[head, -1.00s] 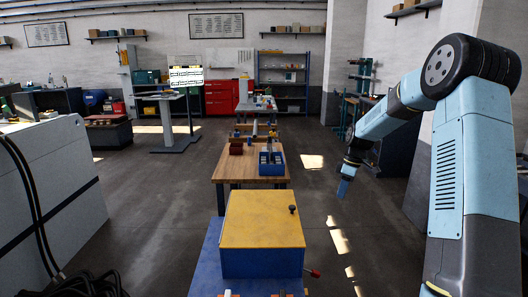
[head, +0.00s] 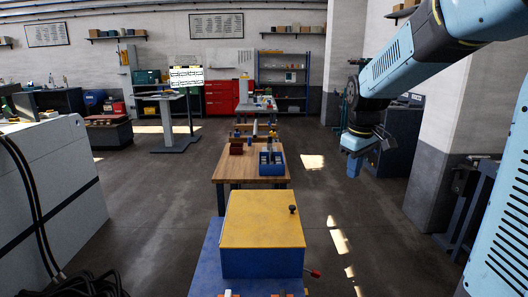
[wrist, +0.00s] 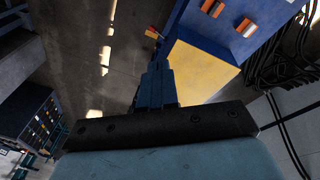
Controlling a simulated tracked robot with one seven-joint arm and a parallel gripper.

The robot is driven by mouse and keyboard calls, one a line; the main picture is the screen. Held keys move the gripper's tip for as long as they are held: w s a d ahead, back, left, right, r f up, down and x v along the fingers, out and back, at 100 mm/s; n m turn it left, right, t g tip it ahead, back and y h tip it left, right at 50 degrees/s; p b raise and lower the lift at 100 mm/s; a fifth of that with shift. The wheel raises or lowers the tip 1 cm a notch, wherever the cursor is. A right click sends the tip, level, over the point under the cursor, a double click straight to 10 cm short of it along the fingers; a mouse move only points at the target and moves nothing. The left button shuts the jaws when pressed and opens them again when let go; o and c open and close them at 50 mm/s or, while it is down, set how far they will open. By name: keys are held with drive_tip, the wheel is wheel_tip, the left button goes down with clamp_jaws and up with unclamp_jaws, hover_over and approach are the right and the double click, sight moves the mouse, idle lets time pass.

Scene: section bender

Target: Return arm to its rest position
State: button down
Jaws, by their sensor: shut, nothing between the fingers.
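My arm reaches in from the upper right of the head view. My gripper (head: 354,168) hangs pointing down over the open floor, to the right of the wooden table. In the wrist view my gripper (wrist: 155,72) shows as dark blue fingers closed together, with nothing between them. It touches nothing that I can see.
A blue box with a yellow lid (head: 262,222) and a dark knob stands at the front centre. Behind it is a wooden table (head: 228,168) with a blue bin (head: 271,168). A grey pillar (head: 437,160) stands at right. The floor between is clear.

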drive_tip(key=s+r+m+t, duration=0.1)
drive_tip(key=s+m, duration=0.2)
drive_tip(key=s, duration=0.8)
drive_tip(key=s+r+m+t, duration=0.2)
drive_tip(key=s+m, duration=0.1)
drive_tip(key=s, duration=0.8)
drive_tip(key=shift+s+a+m+t, duration=0.25)
drive_tip(key=shift+a+m+t, duration=0.05)
drive_tip(key=shift+m, duration=0.1)
drive_tip(key=shift+s, duration=0.1)
